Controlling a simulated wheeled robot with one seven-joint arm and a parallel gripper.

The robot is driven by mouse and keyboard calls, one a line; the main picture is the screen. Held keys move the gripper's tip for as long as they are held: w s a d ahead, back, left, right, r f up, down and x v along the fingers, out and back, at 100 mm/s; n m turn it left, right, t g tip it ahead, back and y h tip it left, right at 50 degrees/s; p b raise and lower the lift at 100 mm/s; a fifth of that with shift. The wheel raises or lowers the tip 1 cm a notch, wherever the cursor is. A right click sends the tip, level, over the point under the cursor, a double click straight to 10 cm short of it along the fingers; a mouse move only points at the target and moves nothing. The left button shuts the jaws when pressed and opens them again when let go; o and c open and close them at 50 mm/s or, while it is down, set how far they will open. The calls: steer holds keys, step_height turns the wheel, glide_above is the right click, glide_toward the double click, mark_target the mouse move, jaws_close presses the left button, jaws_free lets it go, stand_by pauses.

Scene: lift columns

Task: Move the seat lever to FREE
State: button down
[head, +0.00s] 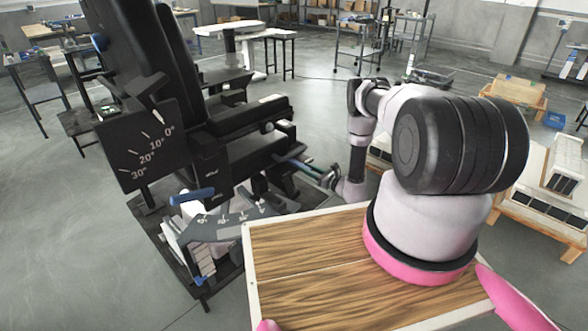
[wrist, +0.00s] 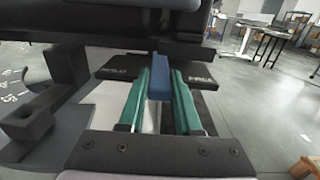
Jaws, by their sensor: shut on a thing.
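The seat lever is a blue bar (wrist: 161,76) in the wrist view, at the front of the black seat's underside. My gripper (wrist: 161,88) has teal fingers on both sides of the bar and is shut on it. A dark plate with HOLD lettering (wrist: 118,70) is left of the lever, and one with FREE lettering (wrist: 202,76) is right of it. The lever stands between the two words. In the head view my gripper (head: 312,168) reaches to the right side of the black chair (head: 240,120); the lever is hard to make out there.
A black angle plate (head: 140,145) with degree marks is on the chair's left. Another blue handle (head: 192,196) sits above a grey scale (head: 225,222). A wooden board (head: 300,245) is in front. Floor to the left is open; pallets (head: 540,215) stand right.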

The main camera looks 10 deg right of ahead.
steer(key=shift+w+d+n+g+y, duration=0.45)
steer(key=shift+n+g+y, duration=0.25)
steer(key=shift+g+y, duration=0.1)
steer(key=shift+w+d+n+g+y, duration=0.5)
steer(key=shift+n+g+y, duration=0.2)
steer(key=shift+g+y, duration=0.1)
steer(key=shift+w+d+n+g+y, duration=0.45)
steer(key=shift+n+g+y, duration=0.25)
steer(key=shift+g, duration=0.1)
steer(key=c, duration=0.6)
jaws_free()
steer(key=v, duration=1.1)
steer(key=shift+a, duration=0.1)
